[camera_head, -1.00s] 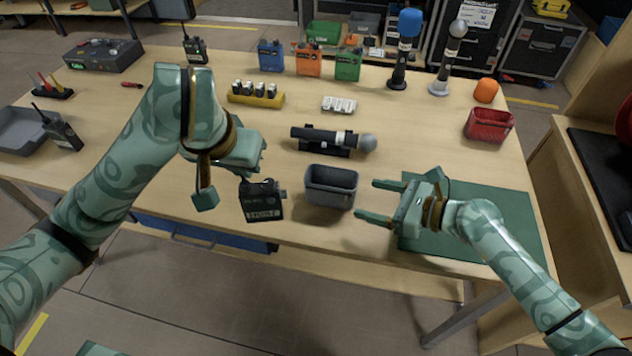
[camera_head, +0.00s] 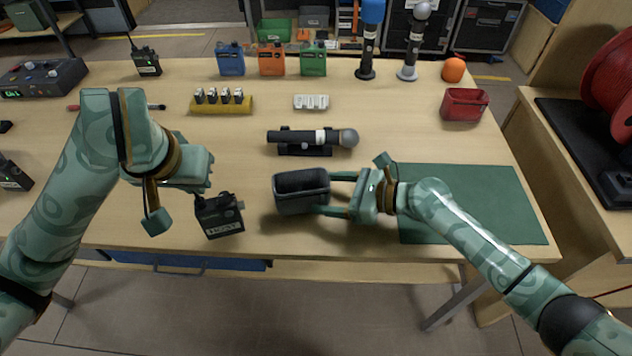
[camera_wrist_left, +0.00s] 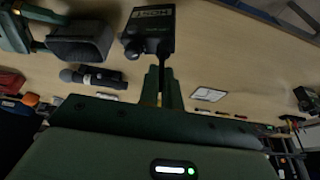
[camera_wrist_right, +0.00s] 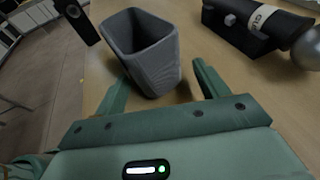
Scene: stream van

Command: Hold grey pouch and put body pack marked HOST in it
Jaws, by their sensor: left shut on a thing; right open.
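The grey pouch (camera_head: 301,191) stands open-topped near the front of the table. My right gripper (camera_head: 335,194) is open, its fingers reaching either side of the pouch's right part; the right wrist view shows the pouch (camera_wrist_right: 143,55) between and beyond the fingertips. The black body pack marked HOST (camera_head: 219,216) hangs from my left gripper (camera_head: 212,190), left of the pouch. In the left wrist view, the pack (camera_wrist_left: 148,27) sits at the tips of the shut fingers, its label upside down, and the pouch (camera_wrist_left: 80,42) is to its left.
A black microphone (camera_head: 312,139) lies on a cradle behind the pouch. A green mat (camera_head: 470,205) lies under my right arm. A red pouch (camera_head: 464,104) and an orange ball-like cover (camera_head: 453,70) are at back right. Blue, orange and green packs (camera_head: 313,62) stand behind.

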